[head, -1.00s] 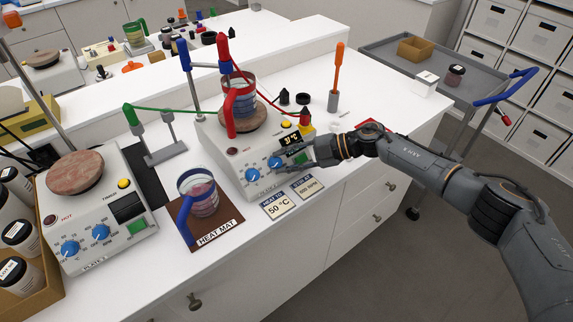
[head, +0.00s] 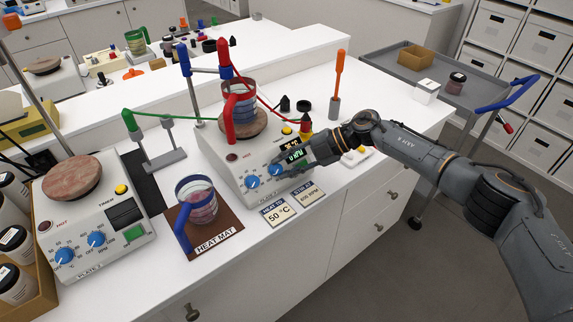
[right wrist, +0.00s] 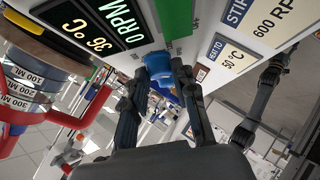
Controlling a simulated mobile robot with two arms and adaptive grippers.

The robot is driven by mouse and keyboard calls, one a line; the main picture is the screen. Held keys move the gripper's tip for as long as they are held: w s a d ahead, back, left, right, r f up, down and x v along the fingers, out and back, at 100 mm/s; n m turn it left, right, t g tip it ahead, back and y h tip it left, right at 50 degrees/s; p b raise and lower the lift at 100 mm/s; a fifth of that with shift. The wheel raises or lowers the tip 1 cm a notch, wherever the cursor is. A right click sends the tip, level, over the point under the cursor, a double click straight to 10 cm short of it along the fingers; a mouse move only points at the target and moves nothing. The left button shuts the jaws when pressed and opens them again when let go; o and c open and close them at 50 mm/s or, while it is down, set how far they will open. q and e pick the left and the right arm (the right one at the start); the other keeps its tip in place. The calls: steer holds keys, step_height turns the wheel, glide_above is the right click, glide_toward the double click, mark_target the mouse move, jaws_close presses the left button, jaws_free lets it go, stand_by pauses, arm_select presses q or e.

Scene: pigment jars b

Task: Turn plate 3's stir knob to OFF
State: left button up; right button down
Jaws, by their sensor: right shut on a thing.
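Plate 3 (head: 232,158) is the white hot plate in the middle of the bench, carrying a beaker of blue liquid (head: 240,108). Its front has two blue knobs: the left one (head: 252,182) stands free, and my right gripper (head: 281,169) is at the right one, the stir knob (head: 274,170). In the right wrist view the stir knob (right wrist: 158,66) sits between the fingertips of my right gripper (right wrist: 157,72), which is shut on it. The display (right wrist: 100,25) reads 36 °C and 0 RPM. The knob's pointer is hidden. My left gripper is not in view.
Cards (head: 279,211) reading 50 °C and 600 RPM lie before the plate. A mug (head: 197,200) stands on the heat mat (head: 228,236). Plate 2 (head: 85,215) is at the left. Red clamp parts (head: 230,120) and a cable stand close to the beaker. A grey cart (head: 430,75) is behind.

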steer(key=c, duration=1.1)
jaws_free()
steer(key=shift+o, duration=0.2)
steer(key=v, duration=1.2)
